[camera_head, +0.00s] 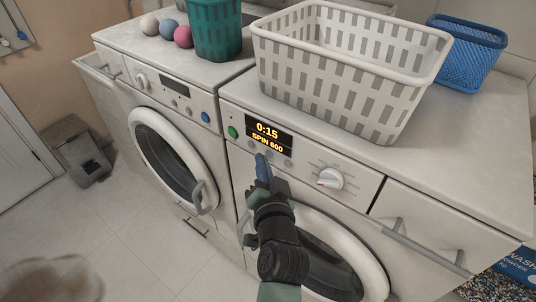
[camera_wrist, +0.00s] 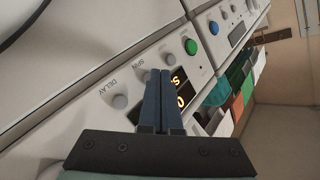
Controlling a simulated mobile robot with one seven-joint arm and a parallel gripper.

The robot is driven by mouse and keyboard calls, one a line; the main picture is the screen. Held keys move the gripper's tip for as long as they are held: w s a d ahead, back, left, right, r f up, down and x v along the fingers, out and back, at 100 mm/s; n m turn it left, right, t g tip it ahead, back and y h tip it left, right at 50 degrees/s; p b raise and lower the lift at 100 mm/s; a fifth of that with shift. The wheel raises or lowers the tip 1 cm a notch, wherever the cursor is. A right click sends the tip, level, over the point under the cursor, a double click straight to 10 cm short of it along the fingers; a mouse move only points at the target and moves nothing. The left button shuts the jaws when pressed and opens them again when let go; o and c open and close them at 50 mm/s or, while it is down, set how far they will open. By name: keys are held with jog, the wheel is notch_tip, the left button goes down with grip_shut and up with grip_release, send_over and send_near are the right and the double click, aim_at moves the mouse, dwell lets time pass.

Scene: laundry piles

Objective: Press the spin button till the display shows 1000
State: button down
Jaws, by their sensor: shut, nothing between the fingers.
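My gripper (camera_head: 262,158) is shut and empty, its blue fingertips at the button row under the right washer's display. The display (camera_head: 267,135) shows 0:15 and a SPIN line that looks like 600; its first digit is small and unclear. In the wrist view the fingers (camera_wrist: 158,76) cover part of the display (camera_wrist: 179,88). The grey spin button (camera_wrist: 147,77), under the SPIN label, is right beside the fingertips and partly hidden by them. I cannot tell whether they touch it. The DELAY button (camera_wrist: 120,101) is further left.
The green button (camera_head: 232,132) is left of the display; the dial (camera_head: 330,178) is to its right. A white basket (camera_head: 350,65) and a blue basket (camera_head: 470,55) stand on top. A second washer (camera_head: 170,110) is at left.

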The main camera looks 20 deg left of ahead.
jog(key=shift+w+d, duration=0.15)
jog(key=shift+w, duration=0.2)
dwell(0.7)
dwell(0.4)
jog(key=shift+s+a, duration=0.25)
jog(key=shift+s, duration=0.5)
jog(key=shift+s+a+p, duration=0.3)
jog(key=shift+s+p, duration=0.15)
jog(key=shift+s, duration=0.35)
jog(key=shift+s+a+p, duration=0.3)
jog(key=shift+s+p, duration=0.15)
jog(key=shift+s, duration=0.3)
jog(key=shift+s+a+p, duration=0.3)
jog(key=shift+s+p, duration=0.15)
jog(key=shift+s, duration=0.35)
dwell(1.4)
jog(key=s, duration=0.1)
jog(key=s+a+p, duration=0.1)
jog(key=s, duration=0.1)
jog(key=shift+s+a, duration=0.15)
jog(key=shift+s, duration=0.15)
jog(key=shift+w, duration=0.1)
